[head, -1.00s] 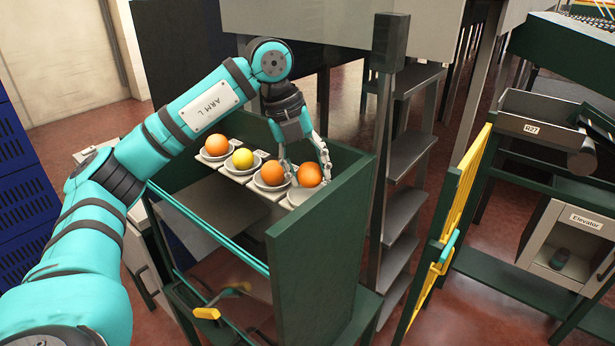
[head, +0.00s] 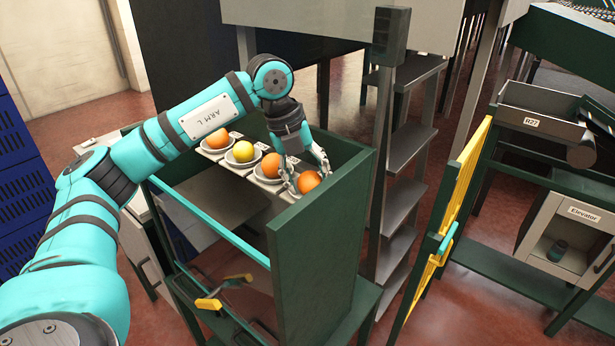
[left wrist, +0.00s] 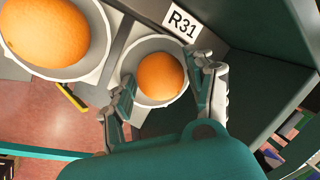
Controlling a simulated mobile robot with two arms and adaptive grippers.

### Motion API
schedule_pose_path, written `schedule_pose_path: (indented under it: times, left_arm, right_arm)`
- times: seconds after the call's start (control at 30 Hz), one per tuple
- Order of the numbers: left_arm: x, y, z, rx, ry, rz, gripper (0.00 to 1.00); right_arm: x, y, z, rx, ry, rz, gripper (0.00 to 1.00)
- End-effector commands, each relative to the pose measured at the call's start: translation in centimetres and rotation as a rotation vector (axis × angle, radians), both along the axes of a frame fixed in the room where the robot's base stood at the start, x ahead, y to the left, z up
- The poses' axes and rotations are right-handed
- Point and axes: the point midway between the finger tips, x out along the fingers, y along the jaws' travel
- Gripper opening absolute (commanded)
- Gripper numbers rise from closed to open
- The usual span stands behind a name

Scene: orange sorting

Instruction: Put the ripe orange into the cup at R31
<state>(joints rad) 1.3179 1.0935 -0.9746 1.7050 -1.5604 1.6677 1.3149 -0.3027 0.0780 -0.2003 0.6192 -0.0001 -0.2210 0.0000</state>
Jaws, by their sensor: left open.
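An orange-coloured fruit (head: 308,182) sits in the rightmost cup of the row. The left wrist view shows this orange (left wrist: 160,76) inside the white cup (left wrist: 151,43) beside the label R31 (left wrist: 183,23). My left gripper (head: 307,170) is over that cup from above. In the left wrist view my left gripper (left wrist: 164,75) is open, one finger on each side of the orange, with small gaps showing. The lower part of the orange is hidden by the cup. My right gripper is not in view.
Other cups hold a nearby orange (head: 271,165), a yellow fruit (head: 243,151) and a further orange (head: 217,140). A green side panel (head: 330,215) stands close to the R31 cup. Grey shelves (head: 405,155) and a yellow gate (head: 455,205) are to the right.

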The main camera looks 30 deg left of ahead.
Motion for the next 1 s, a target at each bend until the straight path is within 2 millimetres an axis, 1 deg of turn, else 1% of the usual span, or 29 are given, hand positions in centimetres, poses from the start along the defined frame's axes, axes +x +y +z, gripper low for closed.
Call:
schedule_pose_path:
  times: [0.07,0.17,0.27,0.5,0.63,0.7,0.8,1.0]
  left_arm:
    - [0.0,0.0,0.5,0.000,-0.001,0.000,0.56]
    - [-0.1,0.2,1.2,-0.001,-0.003,0.001,0.56]
    - [-0.5,0.6,2.9,-0.001,-0.006,0.000,0.56]
    - [-1.5,1.7,8.0,-0.002,-0.006,0.000,0.56]
    - [-1.9,2.2,10.1,-0.002,-0.004,-0.001,0.56]
    - [-2.1,2.4,10.9,-0.001,-0.002,0.000,0.56]
    - [-2.2,2.5,11.5,-0.001,-0.001,-0.001,0.56]
    - [-2.3,2.6,11.8,0.000,0.000,-0.001,0.56]
  right_arm:
    - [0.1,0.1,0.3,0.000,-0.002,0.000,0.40]
    - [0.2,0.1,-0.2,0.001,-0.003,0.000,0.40]
    - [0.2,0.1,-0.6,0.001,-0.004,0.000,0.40]
    - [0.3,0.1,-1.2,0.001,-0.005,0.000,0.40]
    - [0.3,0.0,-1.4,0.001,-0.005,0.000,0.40]
    - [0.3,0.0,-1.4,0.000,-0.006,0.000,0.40]
    - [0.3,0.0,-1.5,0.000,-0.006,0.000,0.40]
    - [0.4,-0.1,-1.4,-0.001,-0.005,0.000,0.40]
